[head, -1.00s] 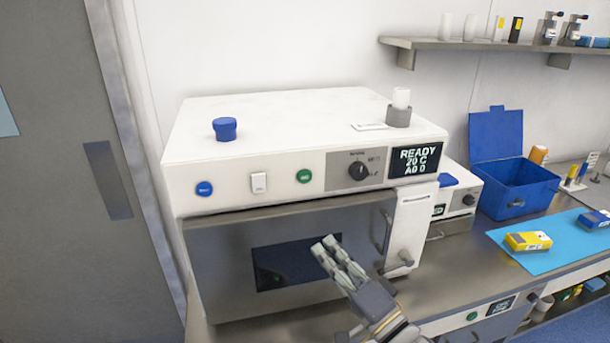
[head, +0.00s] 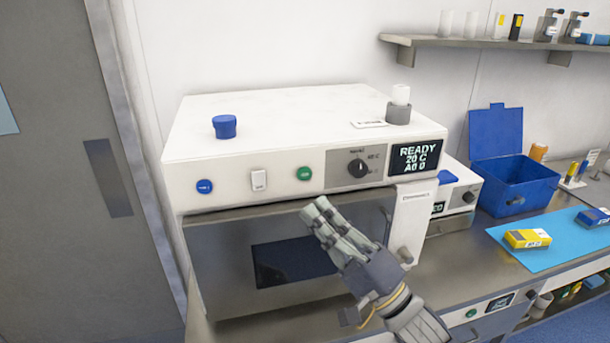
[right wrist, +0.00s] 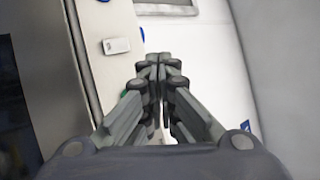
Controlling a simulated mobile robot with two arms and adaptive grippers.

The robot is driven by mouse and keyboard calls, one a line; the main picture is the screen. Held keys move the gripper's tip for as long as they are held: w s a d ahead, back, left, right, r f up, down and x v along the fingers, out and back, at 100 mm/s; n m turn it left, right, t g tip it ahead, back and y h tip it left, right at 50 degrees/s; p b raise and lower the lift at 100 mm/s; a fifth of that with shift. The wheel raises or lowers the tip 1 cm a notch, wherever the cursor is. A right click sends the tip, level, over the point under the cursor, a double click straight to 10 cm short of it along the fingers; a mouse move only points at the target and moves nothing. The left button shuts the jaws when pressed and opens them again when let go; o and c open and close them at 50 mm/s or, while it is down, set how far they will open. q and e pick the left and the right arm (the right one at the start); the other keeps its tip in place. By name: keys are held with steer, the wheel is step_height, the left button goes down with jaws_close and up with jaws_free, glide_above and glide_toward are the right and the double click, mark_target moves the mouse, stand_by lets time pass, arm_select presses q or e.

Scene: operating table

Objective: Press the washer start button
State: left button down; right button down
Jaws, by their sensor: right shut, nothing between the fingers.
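The washer (head: 260,140) is a white box with a metal door below its front panel. The panel carries a blue button (head: 204,187), a white rocker switch (head: 258,180), a green button (head: 304,173), a dark knob (head: 358,168) and a display (head: 415,158) reading READY, 20 C, A0 0. My right gripper (head: 316,208) is shut and empty, in front of the door's top edge, a little below the green button. In the right wrist view the shut fingers (right wrist: 155,65) partly hide the green button (right wrist: 124,95). My left gripper is not in view.
A blue cap (head: 225,127) and a grey holder (head: 398,113) stand on the washer top. A door handle (head: 388,228) sticks out near the gripper.

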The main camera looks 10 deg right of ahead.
mark_target(305, 174)
steer(key=w+b, duration=0.1)
steer(key=w, duration=0.7)
steer(key=shift+a, duration=0.3)
stand_by(1.1)
steer(key=shift+w, duration=0.35)
steer(key=shift+w, duration=0.35)
stand_by(0.8)
steer(key=shift+s+p, duration=0.55)
steer(key=shift+s, duration=0.25)
